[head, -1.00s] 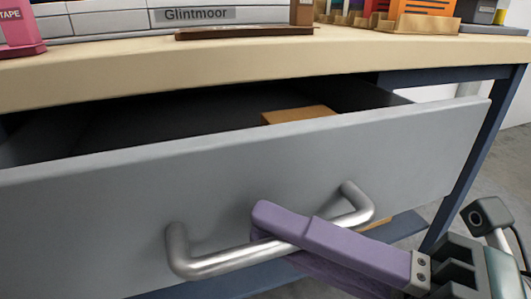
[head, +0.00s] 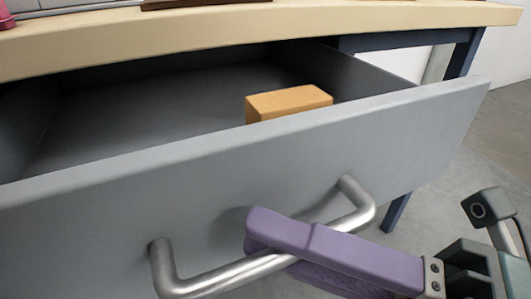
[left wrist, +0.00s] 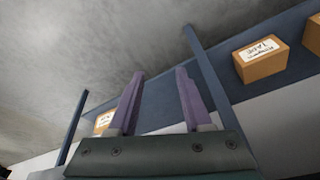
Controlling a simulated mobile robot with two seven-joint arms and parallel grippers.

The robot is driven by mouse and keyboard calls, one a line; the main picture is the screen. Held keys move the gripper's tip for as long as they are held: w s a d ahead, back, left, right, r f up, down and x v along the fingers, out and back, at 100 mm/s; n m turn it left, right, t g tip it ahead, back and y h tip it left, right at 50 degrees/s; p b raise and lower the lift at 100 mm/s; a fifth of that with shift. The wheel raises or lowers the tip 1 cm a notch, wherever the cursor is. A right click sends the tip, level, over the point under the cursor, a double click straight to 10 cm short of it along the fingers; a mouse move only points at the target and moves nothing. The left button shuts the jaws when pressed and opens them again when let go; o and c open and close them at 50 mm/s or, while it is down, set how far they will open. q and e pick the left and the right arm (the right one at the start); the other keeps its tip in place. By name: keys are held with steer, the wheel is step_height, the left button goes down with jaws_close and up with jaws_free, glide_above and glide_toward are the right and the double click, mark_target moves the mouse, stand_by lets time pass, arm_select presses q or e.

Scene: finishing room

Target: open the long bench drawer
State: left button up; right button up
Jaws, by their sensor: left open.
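The long bench drawer (head: 110,205) has a grey front and stands partly open in the head view, with its dark inside showing. A tan block-like box (head: 290,101) lies inside, near the front. The silver bar handle (head: 215,277) is on the drawer front. My right gripper (head: 272,250) has its purple fingers closed about the handle bar, one above and one below; the lower finger is partly hidden. My left gripper (left wrist: 160,76) shows in the left wrist view with its purple fingers apart and nothing between them. It is not in the head view.
The pale wooden bench top (head: 200,33) runs above the drawer. A blue bench leg (head: 463,55) stands at the right, with grey floor (head: 500,130) clear beyond it. In the left wrist view, labelled cardboard boxes (left wrist: 262,66) sit on a blue shelf (left wrist: 220,58).

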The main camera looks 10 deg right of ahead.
steer(key=o, duration=0.3)
steer(key=v, duration=1)
stand_by(0.4)
